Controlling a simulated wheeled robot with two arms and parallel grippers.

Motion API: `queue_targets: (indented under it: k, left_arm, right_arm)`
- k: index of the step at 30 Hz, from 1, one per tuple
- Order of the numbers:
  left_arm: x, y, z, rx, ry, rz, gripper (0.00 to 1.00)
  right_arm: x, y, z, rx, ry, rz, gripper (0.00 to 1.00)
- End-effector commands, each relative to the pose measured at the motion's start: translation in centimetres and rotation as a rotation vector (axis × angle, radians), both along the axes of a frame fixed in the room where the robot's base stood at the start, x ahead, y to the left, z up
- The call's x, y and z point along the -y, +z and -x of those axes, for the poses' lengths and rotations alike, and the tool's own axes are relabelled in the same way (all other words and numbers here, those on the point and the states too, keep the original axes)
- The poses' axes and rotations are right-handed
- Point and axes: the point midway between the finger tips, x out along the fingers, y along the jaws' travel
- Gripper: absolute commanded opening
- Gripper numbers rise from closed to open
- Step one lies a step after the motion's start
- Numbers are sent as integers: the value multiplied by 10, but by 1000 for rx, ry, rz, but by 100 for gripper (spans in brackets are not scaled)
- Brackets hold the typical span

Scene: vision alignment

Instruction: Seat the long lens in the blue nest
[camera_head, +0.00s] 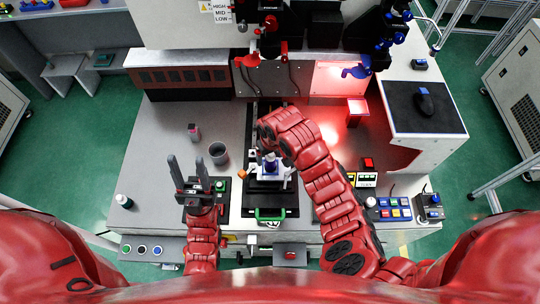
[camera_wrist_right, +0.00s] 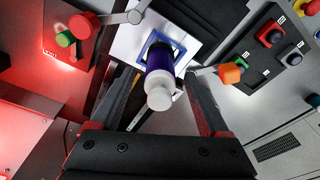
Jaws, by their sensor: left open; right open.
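The long lens (camera_wrist_right: 159,77) is a dark blue-purple cylinder with a white end towards the right wrist camera. Its far end meets the square blue nest (camera_wrist_right: 178,48); how deep it sits I cannot tell. The lens also shows in the head view (camera_head: 270,165), on the white fixture at the centre. My right gripper (camera_wrist_right: 161,82) is open, with one finger on each side of the lens and visible gaps. In the head view my right arm hides that gripper. My left gripper (camera_head: 187,162) is open and empty, over the bench left of the fixture.
A grey cup (camera_head: 218,153) and a small pink-grey bottle (camera_head: 194,132) stand beyond my left gripper. An orange block (camera_wrist_right: 230,73) and a red knob (camera_wrist_right: 83,25) flank the nest. A green handle (camera_head: 269,215) is in front. Button boxes (camera_head: 393,209) stand at right.

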Motion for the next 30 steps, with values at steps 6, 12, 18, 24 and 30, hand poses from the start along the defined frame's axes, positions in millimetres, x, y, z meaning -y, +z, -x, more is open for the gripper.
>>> queue_targets:
  k: [6,12,18,24,30]
  left_arm:
    - [0,-2,0,0,0,0,50]
    - [0,-13,0,0,0,0,50]
    - [0,21,0,0,0,0,50]
    - [0,34,0,0,0,0,50]
    - [0,39,0,0,0,0,50]
  right_arm:
    - [0,3,0,0,0,-1,79]
    - [2,28,2,5,-1,-3,79]
    - [5,89,8,3,1,4,79]
    - [8,131,13,3,0,4,79]
    - [8,160,17,2,1,1,79]
